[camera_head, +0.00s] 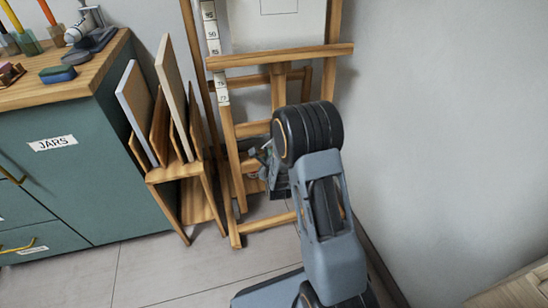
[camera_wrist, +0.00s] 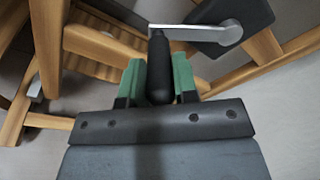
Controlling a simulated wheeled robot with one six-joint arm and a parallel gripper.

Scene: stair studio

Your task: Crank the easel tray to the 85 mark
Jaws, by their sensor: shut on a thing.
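The wooden easel (camera_head: 238,170) stands against the wall, with its tray (camera_head: 285,56) as a level bar holding a white canvas (camera_head: 275,25). A strip of white number labels (camera_head: 212,32) runs down the left upright. The tray's left end crosses this strip, just below a label that looks like 85; the digits are small. My gripper (camera_wrist: 159,85) is shut on the black crank handle (camera_wrist: 158,58), with a green finger on each side. The silver crank arm (camera_wrist: 195,33) runs right to a dark housing (camera_wrist: 232,22). In the head view my arm mostly hides the crank.
A wooden rack (camera_head: 180,172) with upright panels stands close to the easel's left. Further left is a teal cabinet (camera_head: 85,180) labelled JARS, with paint things on top. A plain wall (camera_head: 430,120) is on the right, and a wooden surface (camera_head: 515,290) fills the lower right corner.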

